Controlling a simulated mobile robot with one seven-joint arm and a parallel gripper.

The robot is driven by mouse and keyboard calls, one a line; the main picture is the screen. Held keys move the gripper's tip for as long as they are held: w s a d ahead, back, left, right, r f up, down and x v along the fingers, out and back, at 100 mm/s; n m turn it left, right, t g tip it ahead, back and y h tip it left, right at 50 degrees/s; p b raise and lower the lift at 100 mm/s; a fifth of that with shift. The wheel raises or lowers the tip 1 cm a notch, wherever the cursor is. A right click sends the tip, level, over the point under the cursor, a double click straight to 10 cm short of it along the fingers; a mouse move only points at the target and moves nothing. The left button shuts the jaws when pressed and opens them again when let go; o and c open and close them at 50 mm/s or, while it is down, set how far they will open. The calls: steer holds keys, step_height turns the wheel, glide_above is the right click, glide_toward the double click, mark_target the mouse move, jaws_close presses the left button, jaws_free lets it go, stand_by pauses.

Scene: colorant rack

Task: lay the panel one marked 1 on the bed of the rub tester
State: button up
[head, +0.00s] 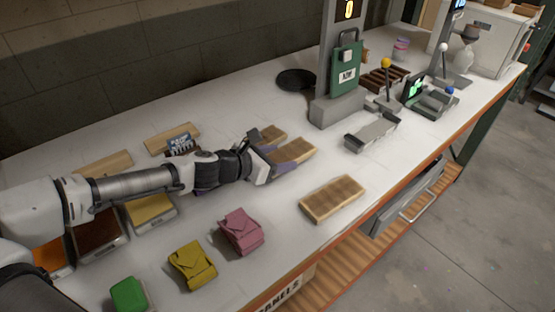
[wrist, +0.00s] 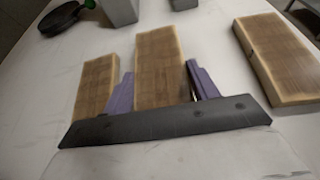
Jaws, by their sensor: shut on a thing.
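My gripper (head: 283,155) is shut on a wooden panel (head: 297,150). In the wrist view its purple fingers (wrist: 162,88) stand on either side of that panel (wrist: 158,58). The panel is flat and low over the table; I cannot tell whether it touches the top. A second panel (head: 271,132) lies just to its left in the wrist view (wrist: 97,85). A third, larger-looking panel (head: 332,198) lies near the front edge, apart from my gripper. No number is readable on any panel. A low grey device with a flat bed (head: 372,131), possibly the rub tester, stands to the right.
A grey stand with a green plate (head: 345,75) rises behind the panels. A device with a green screen (head: 430,98) stands far right. Pink (head: 241,231) and yellow (head: 192,264) folded cloths lie in front. Clear table separates the held panel from the grey device.

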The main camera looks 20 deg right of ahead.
steer(key=shift+f, duration=0.75)
steer(key=shift+f, duration=0.2)
steer(key=o, duration=1)
steer(key=shift+r, duration=0.1)
steer(key=shift+r, duration=0.1)
